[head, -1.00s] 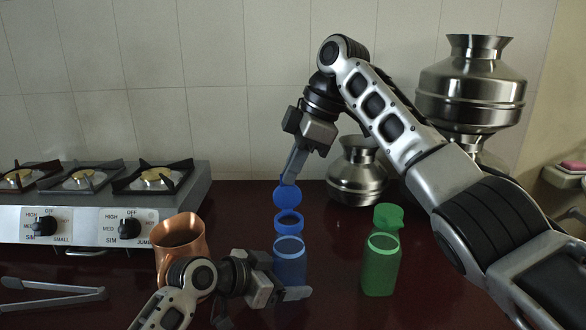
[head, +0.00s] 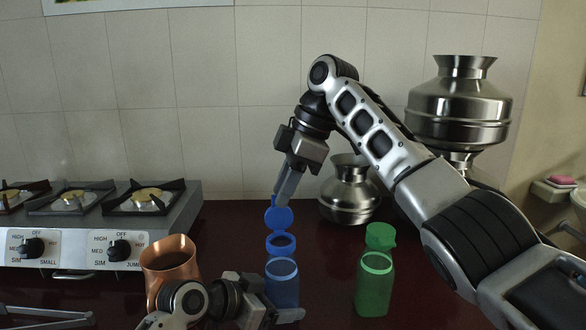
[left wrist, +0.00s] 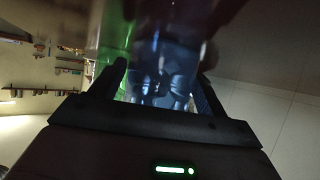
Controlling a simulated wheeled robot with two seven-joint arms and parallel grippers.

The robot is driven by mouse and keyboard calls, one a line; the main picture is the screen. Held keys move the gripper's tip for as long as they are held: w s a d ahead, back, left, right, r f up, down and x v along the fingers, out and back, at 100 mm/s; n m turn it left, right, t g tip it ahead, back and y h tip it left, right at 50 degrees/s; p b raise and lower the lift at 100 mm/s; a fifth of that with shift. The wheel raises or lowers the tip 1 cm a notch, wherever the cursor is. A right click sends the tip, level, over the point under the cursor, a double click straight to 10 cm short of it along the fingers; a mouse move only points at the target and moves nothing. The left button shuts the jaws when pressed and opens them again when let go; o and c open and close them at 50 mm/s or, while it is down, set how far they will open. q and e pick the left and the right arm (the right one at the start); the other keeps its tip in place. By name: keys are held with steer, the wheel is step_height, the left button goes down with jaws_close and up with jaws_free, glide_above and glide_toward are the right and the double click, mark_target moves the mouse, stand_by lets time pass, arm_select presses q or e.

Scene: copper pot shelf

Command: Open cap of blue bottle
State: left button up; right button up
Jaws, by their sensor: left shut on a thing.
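The blue bottle (head: 282,286) stands upright on the dark counter. Its cap is open: the cap ring (head: 281,243) is at the top and the round lid (head: 279,218) stands raised above it. My left gripper (head: 284,315) is low at the front, shut on the blue bottle, partly hiding its base. In the left wrist view the bluish bottle (left wrist: 160,78) fills the space between the fingers. My right gripper (head: 279,196) points down from above, its fingertips at the upper edge of the lid. Whether they grip the lid is unclear.
A green bottle (head: 374,288) with its cap raised stands to the right. A copper mug (head: 170,262) stands left, by my left arm. A gas stove (head: 95,232), tongs (head: 40,313) and steel pots (head: 349,192) are around. Some counter is bare between the bottles.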

steer(key=v, duration=1.1)
steer(key=shift+r, duration=0.2)
steer(key=shift+d, duration=0.1)
